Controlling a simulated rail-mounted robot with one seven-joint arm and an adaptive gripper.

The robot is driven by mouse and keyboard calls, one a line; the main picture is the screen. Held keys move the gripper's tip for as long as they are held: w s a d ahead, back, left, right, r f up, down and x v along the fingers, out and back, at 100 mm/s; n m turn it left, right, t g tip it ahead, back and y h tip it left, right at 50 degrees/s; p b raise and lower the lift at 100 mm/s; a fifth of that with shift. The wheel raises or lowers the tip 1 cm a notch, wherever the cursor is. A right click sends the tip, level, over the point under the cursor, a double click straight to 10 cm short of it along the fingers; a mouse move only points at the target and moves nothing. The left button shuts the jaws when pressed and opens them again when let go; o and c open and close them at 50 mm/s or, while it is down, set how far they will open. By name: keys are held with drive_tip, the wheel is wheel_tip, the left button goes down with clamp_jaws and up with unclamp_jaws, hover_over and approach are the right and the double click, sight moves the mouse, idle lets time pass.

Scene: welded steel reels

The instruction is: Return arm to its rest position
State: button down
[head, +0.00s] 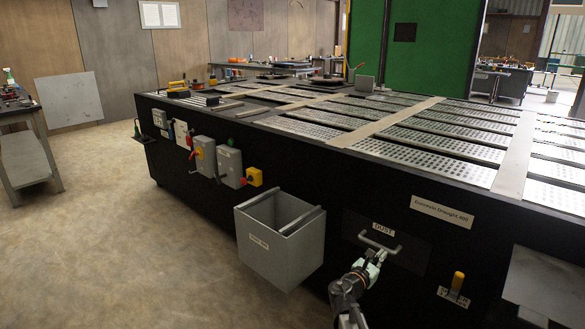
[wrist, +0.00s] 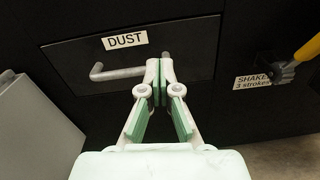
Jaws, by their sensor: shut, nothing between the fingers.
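My gripper (head: 375,256) is in front of the black side of the large machine, close to the grey handle (head: 380,246) of the drawer labelled DUST. In the wrist view my gripper (wrist: 159,82) has its pale fingers with green pads shut together, with nothing between them. The fingertips overlap the right end of the handle (wrist: 118,73) in that view, and I cannot tell whether they touch it. The drawer front (wrist: 75,55) looks flush with the machine's side. My arm reaches in from the bottom of the head view.
A grey open bin (head: 278,258) hangs on the machine's side left of my gripper. A yellow-handled lever (head: 456,284) marked SHAKE is to the right, and a grey panel (head: 548,280) juts out beyond it. Open floor (head: 130,250) lies at the left.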

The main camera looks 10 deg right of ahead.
drive_tip(key=s+d+f+m+g+y, duration=0.1)
drive_tip(key=s+f+m+g+y, duration=0.1)
drive_tip(key=s+f+m+g, duration=0.9)
drive_tip(key=s+a+f+m+g+y, duration=0.3)
drive_tip(key=s+a+f+m, duration=0.2)
drive_tip(key=s+f, duration=0.6)
drive_tip(key=s+a+f+m+g+y, duration=0.25)
drive_tip(key=s+a+f+m, duration=0.3)
drive_tip(key=s+f, duration=0.55)
drive_tip(key=s+a+f+m+g+y, duration=0.25)
drive_tip(key=s+a, duration=0.25)
drive_tip(key=s, duration=0.6)
drive_tip(key=s+a+f+m+g+y, duration=0.1)
drive_tip(key=s+a+f+g+y, duration=0.3)
drive_tip(key=s, duration=0.8)
drive_tip(key=w+r+t+p, duration=0.2)
drive_tip(key=r+p, duration=0.6)
drive_tip(key=p, duration=0.2)
drive_tip(key=w+a+r+t+p, duration=0.1)
drive_tip(key=w+r+t+p, duration=0.1)
drive_tip(key=r+p, duration=0.6)
drive_tip(key=shift+w+r+p, duration=0.3)
drive_tip(key=shift+w+p, duration=0.05)
drive_tip(key=shift+p, duration=1.15)
